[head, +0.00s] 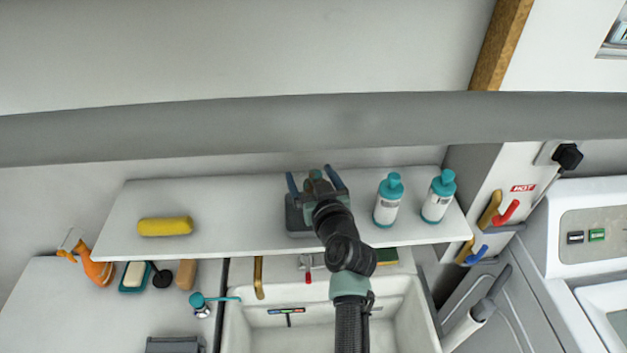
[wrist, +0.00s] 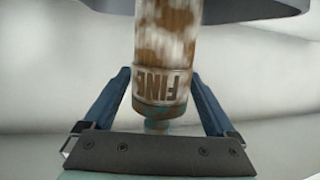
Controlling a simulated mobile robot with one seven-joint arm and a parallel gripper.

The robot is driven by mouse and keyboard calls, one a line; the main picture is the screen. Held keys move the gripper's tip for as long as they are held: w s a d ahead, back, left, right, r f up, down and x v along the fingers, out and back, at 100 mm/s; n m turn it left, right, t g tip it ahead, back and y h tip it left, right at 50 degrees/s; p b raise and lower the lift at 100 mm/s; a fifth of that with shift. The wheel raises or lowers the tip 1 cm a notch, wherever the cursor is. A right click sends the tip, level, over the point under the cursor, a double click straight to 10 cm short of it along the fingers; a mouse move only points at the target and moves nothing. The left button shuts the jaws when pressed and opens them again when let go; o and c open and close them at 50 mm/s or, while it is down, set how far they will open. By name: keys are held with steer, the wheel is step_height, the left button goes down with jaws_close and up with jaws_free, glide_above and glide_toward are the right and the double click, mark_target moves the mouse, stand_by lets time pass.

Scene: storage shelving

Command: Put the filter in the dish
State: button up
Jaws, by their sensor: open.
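A cylinder marked "FINE" (wrist: 163,45), seemingly the filter, shows in the wrist view with a patchy brown and white body and a grey-teal end. My gripper (wrist: 163,85) has its two blue fingers open on either side of it, with gaps visible on both sides. In the head view my gripper (head: 316,180) is over the middle of the upper shelf; the cylinder is hidden or not distinct there. A dark grey object (head: 295,222) lies on the shelf under my gripper; I cannot tell whether it is the dish. A teal soap dish (head: 126,286) with a pale bar is on the left counter.
On the shelf (head: 245,225), a yellow sponge (head: 165,226) lies left and two teal-capped bottles (head: 388,203) (head: 438,198) stand right. A sink (head: 245,335) is below. An orange spray bottle (head: 97,270) stands on the left counter. The shelf is clear between sponge and gripper.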

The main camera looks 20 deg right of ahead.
steer(key=shift+r, duration=0.25)
steer(key=shift+s+f, duration=0.15)
steer(key=shift+s, duration=0.1)
steer(key=b+v, duration=0.1)
steer(key=v, duration=1)
steer(key=shift+s+r+b, duration=0.2)
steer(key=shift+r+b, duration=0.05)
steer(key=shift+b, duration=0.15)
